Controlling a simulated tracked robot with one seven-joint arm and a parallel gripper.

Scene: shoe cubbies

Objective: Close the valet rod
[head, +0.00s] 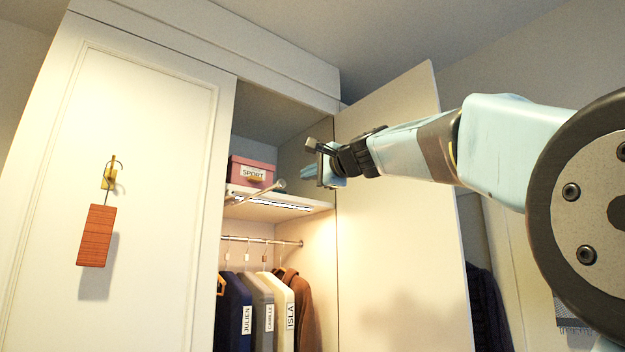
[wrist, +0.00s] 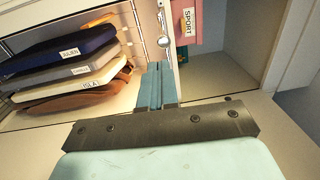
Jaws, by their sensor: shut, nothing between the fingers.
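The valet rod (head: 262,191) is a thin metal rod with a round knob at its tip. It sticks out of the wardrobe at the level of the lit shelf (head: 300,204). In the wrist view the rod (wrist: 162,22) and its knob lie just beyond my fingertips. My gripper (head: 308,172) is shut and empty, in front of the open wardrobe, to the right of the knob in the head view. A small gap seems to separate fingertips and knob; contact is hard to tell.
A pink SPORT box (head: 252,171) sits on the shelf. Several garments with name tags (head: 268,310) hang from a rail (head: 262,241) below. An open door (head: 395,220) stands right, behind my arm. A red tag (head: 96,235) hangs on the closed left door (head: 140,160).

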